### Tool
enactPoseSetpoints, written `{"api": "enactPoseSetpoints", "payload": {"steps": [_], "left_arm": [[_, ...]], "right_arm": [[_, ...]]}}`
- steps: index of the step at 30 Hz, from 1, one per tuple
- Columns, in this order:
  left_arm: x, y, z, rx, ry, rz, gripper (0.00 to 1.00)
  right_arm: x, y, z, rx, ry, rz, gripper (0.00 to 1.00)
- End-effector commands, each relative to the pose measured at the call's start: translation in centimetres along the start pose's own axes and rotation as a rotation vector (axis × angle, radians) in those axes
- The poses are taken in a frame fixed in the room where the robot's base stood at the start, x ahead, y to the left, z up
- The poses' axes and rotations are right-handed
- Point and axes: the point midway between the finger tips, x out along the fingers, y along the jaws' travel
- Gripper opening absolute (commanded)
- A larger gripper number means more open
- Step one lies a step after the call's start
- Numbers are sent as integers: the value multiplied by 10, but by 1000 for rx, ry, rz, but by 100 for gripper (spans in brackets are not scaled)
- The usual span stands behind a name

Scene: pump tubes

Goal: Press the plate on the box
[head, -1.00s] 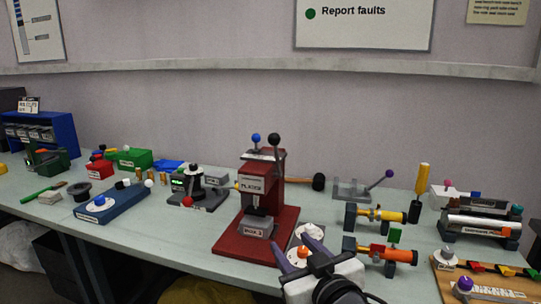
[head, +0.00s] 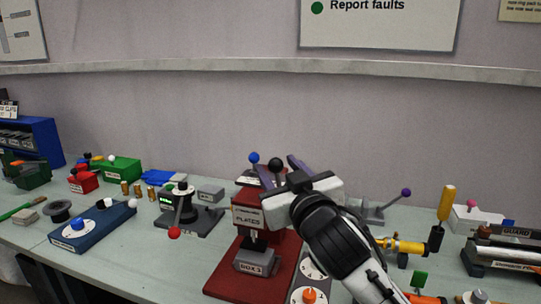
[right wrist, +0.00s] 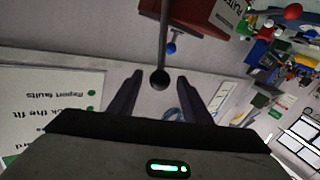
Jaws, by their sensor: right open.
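The dark red press (head: 249,215) with a "PLATES" label stands on the bench in the head view. A grey box (head: 255,262) with a "BOX" label sits on the press base under the ram. I cannot make out a separate plate. The press has a blue knob (head: 254,157) and a black ball knob (head: 275,164). My right gripper (head: 280,168) is open at the press top, with its fingers on either side of the black ball in view. The right wrist view shows the black ball on its rod (right wrist: 163,40) between the open fingertips (right wrist: 159,78). My left gripper is out of view.
Left of the press stands a dark fixture with a red-knobbed lever (head: 175,232). A blue base (head: 92,227) lies further left. Yellow tube parts (head: 400,245) and a purple-knobbed fixture (head: 375,212) are to the right. The wall is behind.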

Motion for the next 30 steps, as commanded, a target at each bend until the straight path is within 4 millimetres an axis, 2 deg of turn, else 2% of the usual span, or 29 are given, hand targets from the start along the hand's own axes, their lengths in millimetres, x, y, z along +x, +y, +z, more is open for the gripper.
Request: {"api": "enactPoseSetpoints", "payload": {"steps": [3,9,15,23,30], "left_arm": [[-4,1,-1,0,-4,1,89],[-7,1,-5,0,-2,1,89],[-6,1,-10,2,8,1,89],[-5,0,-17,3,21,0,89],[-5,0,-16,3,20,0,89]], "right_arm": [[22,0,-2,-1,-2,1,44],[48,0,-1,0,-1,0,44],[58,0,0,0,0,0,44],[58,0,0,0,0,-1,44],[58,0,0,0,0,0,4]]}}
